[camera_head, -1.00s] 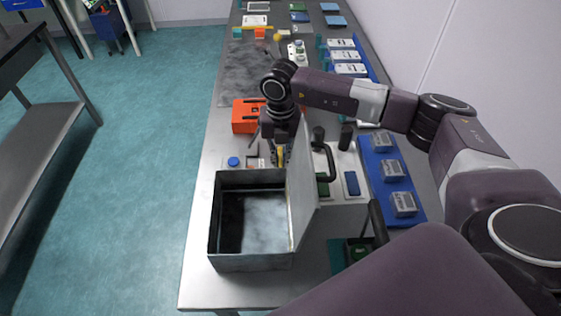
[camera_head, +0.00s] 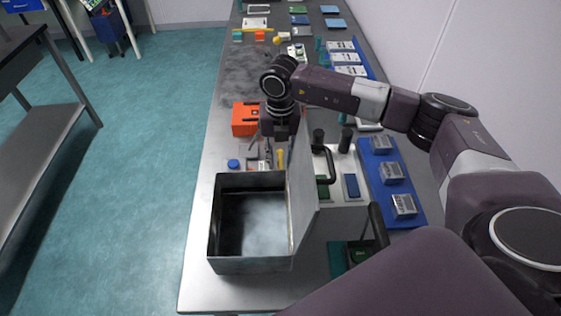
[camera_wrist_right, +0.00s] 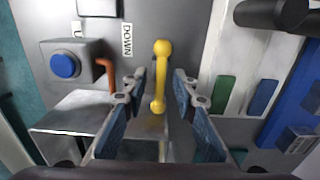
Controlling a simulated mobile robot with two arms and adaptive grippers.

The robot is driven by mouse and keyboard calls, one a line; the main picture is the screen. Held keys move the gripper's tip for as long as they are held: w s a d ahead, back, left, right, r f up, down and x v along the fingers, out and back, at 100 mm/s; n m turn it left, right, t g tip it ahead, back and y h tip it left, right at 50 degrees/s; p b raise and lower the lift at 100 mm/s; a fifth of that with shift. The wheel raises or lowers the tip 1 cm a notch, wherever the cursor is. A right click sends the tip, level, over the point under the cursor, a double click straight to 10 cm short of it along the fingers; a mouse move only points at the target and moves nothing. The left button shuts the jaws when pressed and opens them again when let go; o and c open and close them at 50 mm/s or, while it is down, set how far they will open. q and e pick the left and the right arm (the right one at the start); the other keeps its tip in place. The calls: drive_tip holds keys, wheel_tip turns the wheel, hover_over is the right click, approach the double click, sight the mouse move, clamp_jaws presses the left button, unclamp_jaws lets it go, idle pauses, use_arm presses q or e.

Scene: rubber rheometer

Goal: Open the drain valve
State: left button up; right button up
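The yellow drain valve handle (camera_wrist_right: 160,75) lies between the fingers of my right gripper (camera_wrist_right: 159,92) in the right wrist view, with a visible gap on both sides. Its upper ball end points up the picture, beside a "DOWN" label. In the head view only a small part of the yellow handle (camera_head: 280,158) shows below my right gripper (camera_head: 275,150). My right gripper is open and does not appear to touch the handle. My left gripper is not in view.
An open metal box (camera_head: 250,264) with its lid raised stands just in front. A blue button (camera_wrist_right: 65,66) and an orange pipe (camera_wrist_right: 106,75) are left of the handle. An orange case (camera_head: 245,118) lies behind. A blue tray (camera_head: 412,212) with grey blocks stands to the right.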

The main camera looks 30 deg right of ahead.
sight(280, 162)
wheel_tip(280, 162, up, 11)
drive_tip(key=shift+f, duration=0.15)
idle(0.6)
